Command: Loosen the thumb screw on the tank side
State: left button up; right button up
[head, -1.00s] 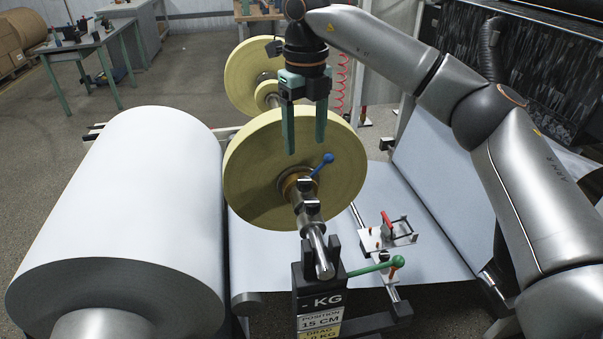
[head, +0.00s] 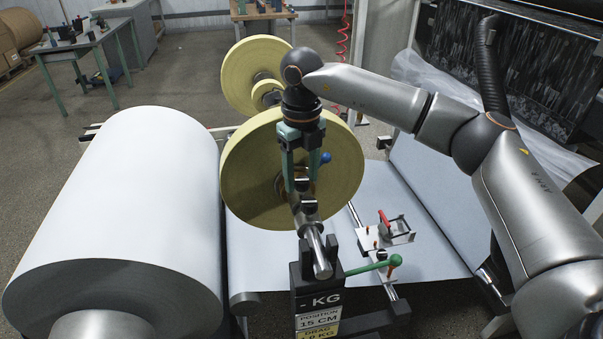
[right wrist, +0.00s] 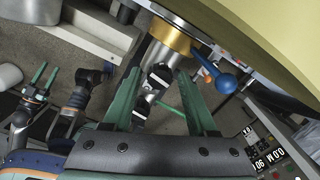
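My right gripper (head: 299,184) points down over the shaft (head: 318,248) in front of the yellow roll (head: 345,165). In the right wrist view its green fingers (right wrist: 165,105) are apart, with nothing held. Between them, farther off, are two black-ended collar screws (right wrist: 160,76) on the shaft. They also show below the fingertips in the head view (head: 308,207). A lever with a blue knob (right wrist: 225,83) stands just right of the fingers, by the brass hub (right wrist: 168,35). I cannot tell a tank in either view. My left gripper (right wrist: 42,79) shows open and empty at the left of the wrist view.
A large white paper roll (head: 130,200) fills the left. A dark stand (head: 303,284) with a sign bears the shaft end. A small red-handled clamp (head: 385,222) lies right of the roll.

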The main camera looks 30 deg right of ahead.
grip_shut()
jog(key=shift+r+n, duration=0.1)
jog(key=shift+n, duration=0.3)
jog(key=n+p, duration=0.1)
jog(key=n, duration=0.2)
jog(key=shift+n, duration=0.3)
jog(key=n, duration=0.4)
jog(key=shift+n+p, duration=0.3)
jog(key=shift+p, duration=0.1)
jog(key=n, duration=0.4)
jog(key=shift+n, duration=0.3)
jog(key=shift+n+p, duration=0.3)
jog(key=shift+n, duration=1.8)
